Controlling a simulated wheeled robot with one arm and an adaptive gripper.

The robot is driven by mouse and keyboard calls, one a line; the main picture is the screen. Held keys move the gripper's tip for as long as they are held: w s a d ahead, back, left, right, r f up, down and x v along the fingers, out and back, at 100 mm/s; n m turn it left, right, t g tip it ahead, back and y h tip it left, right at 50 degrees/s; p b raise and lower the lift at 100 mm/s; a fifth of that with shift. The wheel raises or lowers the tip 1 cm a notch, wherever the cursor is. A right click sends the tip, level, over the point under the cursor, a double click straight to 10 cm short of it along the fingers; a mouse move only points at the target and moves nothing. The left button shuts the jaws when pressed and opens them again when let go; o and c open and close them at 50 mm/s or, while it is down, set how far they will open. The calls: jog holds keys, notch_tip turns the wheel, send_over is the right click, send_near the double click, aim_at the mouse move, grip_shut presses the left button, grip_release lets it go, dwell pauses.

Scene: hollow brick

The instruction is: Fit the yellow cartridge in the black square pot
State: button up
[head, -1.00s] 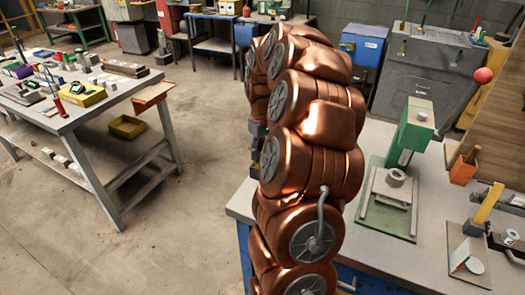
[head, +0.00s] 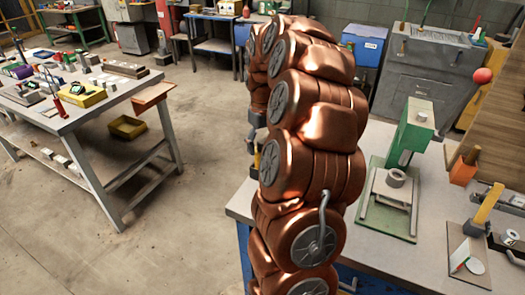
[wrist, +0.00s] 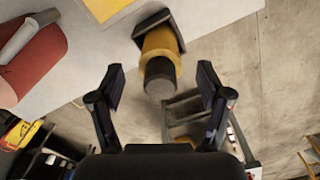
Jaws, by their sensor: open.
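In the wrist view, a yellow cartridge (wrist: 160,44) with a dark grey end points toward the camera. Its far end meets the black square pot (wrist: 179,29) at the edge of a pale table top. I cannot tell how deep it sits in the pot. My gripper (wrist: 161,86) is open, its two fingers apart on either side of the cartridge's grey end, not touching it. In the head view my arm hides most of this; a small yellow piece (head: 257,158) shows beside it, perhaps the cartridge.
A red object (wrist: 36,62) lies at the left of the wrist view. In the head view, a green press-like stand (head: 412,135) and an orange holder (head: 462,170) stand on the right-hand bench. Another cluttered table (head: 75,122) stands at left, with bare floor between.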

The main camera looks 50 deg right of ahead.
notch_tip(320, 180, up, 9)
jog(key=shift+f, duration=0.15)
jog(key=shift+a, duration=0.1)
dwell(0.7)
jog(key=s+a+n, duration=0.1)
jog(key=s+a, duration=0.2)
jog(key=a, duration=0.8)
jog(key=s+a+n, duration=0.1)
jog(key=s+a, duration=0.2)
jog(key=a, duration=0.8)
jog(key=s+a+f+g, duration=0.1)
jog(key=s+a+f, duration=0.3)
jog(key=s, duration=0.4)
jog(key=s+a+f, duration=0.4)
jog(key=s+a, duration=0.2)
jog(key=s, duration=0.3)
jog(key=shift+s+a+g, duration=0.2)
jog(key=shift+s+g, duration=0.05)
jog(key=shift+g, duration=0.15)
